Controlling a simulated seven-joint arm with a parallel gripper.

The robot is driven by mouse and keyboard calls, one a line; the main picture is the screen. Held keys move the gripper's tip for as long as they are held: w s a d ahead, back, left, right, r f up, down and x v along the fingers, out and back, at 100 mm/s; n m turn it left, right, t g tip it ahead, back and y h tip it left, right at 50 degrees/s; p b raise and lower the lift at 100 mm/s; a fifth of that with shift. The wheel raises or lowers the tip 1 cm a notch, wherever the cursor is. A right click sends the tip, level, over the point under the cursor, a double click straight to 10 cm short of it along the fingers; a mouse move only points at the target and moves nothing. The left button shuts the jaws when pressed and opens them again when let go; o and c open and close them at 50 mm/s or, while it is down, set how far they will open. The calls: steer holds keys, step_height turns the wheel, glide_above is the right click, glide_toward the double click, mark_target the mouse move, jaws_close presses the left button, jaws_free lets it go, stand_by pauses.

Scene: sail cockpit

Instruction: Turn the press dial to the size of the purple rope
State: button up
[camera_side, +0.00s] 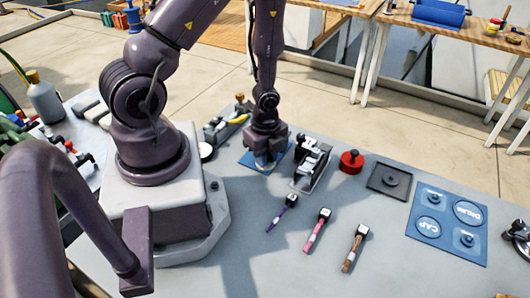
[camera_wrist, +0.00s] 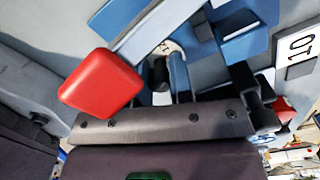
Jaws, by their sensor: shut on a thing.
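My gripper (camera_side: 263,163) points down over a blue-based device at the back middle of the bench. In the wrist view my gripper (camera_wrist: 168,80) is shut on a small part beside a pale disc with printed numbers, the press dial (camera_wrist: 165,48). The dial is mostly hidden and I cannot read its setting clearly. A red block (camera_wrist: 100,83) is close to the left of the fingers. The purple rope (camera_side: 283,213) lies on the bench in front of my gripper, with a dark end piece. Its size marking is too small to read.
A pink rope (camera_side: 317,230) and a brown rope (camera_side: 354,247) lie right of the purple one. A black and silver tool (camera_side: 312,163), a red round piece (camera_side: 351,161), a dark square tray (camera_side: 389,195) and a blue labelled board (camera_side: 425,249) stand rightward. The front bench is clear.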

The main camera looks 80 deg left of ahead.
steer(key=m, duration=0.4)
steer(key=m, duration=0.4)
steer(key=o, duration=0.5)
steer(key=shift+a, duration=0.15)
steer(key=shift+w+a+r, duration=0.1)
steer(key=shift+r, duration=1.2)
steer(key=shift+d+r, duration=0.15)
steer(key=shift+r, duration=0.95)
steer(key=shift+d+r, duration=0.1)
steer(key=shift+r, duration=1)
